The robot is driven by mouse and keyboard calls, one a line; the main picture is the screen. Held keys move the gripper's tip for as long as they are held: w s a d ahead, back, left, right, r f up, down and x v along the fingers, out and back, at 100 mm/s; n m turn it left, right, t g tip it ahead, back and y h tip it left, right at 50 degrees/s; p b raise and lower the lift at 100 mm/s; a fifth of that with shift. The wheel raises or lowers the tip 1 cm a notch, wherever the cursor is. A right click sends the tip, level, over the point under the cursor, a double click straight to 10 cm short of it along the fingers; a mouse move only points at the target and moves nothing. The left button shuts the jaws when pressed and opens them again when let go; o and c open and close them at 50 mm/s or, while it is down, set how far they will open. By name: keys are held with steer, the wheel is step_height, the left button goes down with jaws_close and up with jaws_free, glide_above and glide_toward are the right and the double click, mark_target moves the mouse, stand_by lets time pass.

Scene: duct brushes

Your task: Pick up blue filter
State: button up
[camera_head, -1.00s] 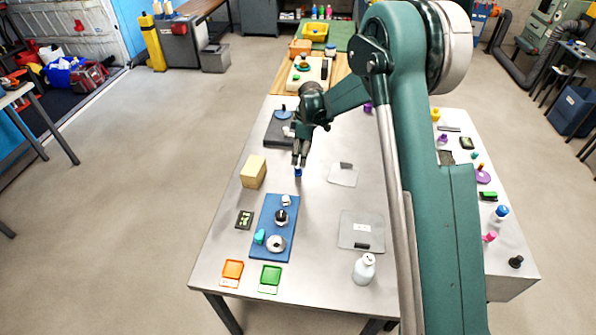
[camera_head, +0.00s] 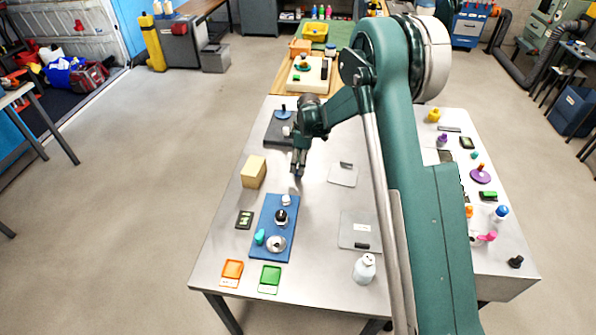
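My gripper (camera_head: 298,170) points down low over the steel table (camera_head: 318,215), between the tan block and the blue board. The small blue piece that showed under the fingertips is now almost wholly hidden by the fingers. Only a faint dark bluish patch shows at the tips, so I take it to be the blue filter but cannot be sure. The fingers are too small and dark to tell whether they are open or shut on it.
A tan block (camera_head: 253,172) stands left of my gripper. A blue board (camera_head: 264,250) with several small parts lies in front. Flat grey plates (camera_head: 343,175) are to the right. A white bottle (camera_head: 365,268) and orange (camera_head: 232,268) and green trays (camera_head: 271,275) sit near the front edge.

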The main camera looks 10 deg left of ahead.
steer(key=shift+a+f, duration=0.15)
steer(key=shift+f, duration=1)
steer(key=c, duration=0.9)
